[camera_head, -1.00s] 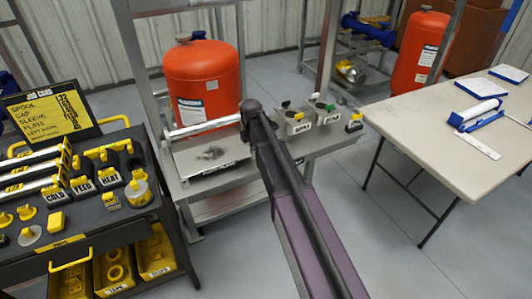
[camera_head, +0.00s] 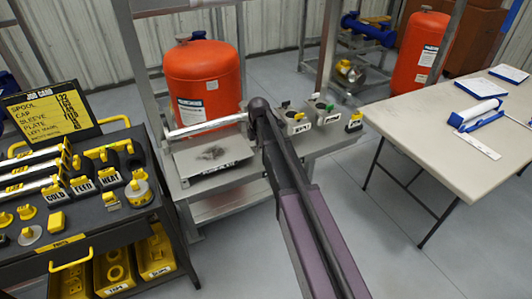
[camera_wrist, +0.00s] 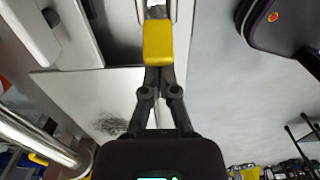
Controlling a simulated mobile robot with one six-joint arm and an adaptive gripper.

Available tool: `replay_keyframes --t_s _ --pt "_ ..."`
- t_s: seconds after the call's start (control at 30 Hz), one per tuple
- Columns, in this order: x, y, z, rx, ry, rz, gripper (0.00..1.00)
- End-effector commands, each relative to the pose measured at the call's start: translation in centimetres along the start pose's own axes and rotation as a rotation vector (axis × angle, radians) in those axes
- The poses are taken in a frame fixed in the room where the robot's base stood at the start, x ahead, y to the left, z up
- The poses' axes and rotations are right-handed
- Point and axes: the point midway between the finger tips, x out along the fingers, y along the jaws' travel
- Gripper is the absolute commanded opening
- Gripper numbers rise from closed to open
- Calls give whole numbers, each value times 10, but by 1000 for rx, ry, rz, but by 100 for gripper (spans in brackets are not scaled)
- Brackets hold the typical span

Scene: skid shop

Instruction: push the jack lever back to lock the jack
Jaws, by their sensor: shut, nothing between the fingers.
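In the wrist view, a yellow block-shaped grip (camera_wrist: 158,42) on a bright metal stem sits straight ahead of my fingertips; it looks like the jack lever. My gripper (camera_wrist: 158,77) is shut and empty, with its fingertips right at the near end of the yellow grip. I cannot tell whether they touch it. In the head view, my arm hides the gripper and this grip. The steel bench (camera_head: 212,209) with the silver tube shows behind my arm.
Labelled blocks with a green top (camera_head: 329,109) and a yellow top (camera_head: 354,123) stand right of my arm. An orange tank (camera_head: 203,75) stands behind the bench.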

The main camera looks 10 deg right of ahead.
Motion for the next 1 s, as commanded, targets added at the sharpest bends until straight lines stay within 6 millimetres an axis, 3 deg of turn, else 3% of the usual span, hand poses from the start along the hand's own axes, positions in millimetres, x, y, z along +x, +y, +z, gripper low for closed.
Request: replay_keyframes --t_s 1.0 --pt "0 0 24 1 -1 0 0"
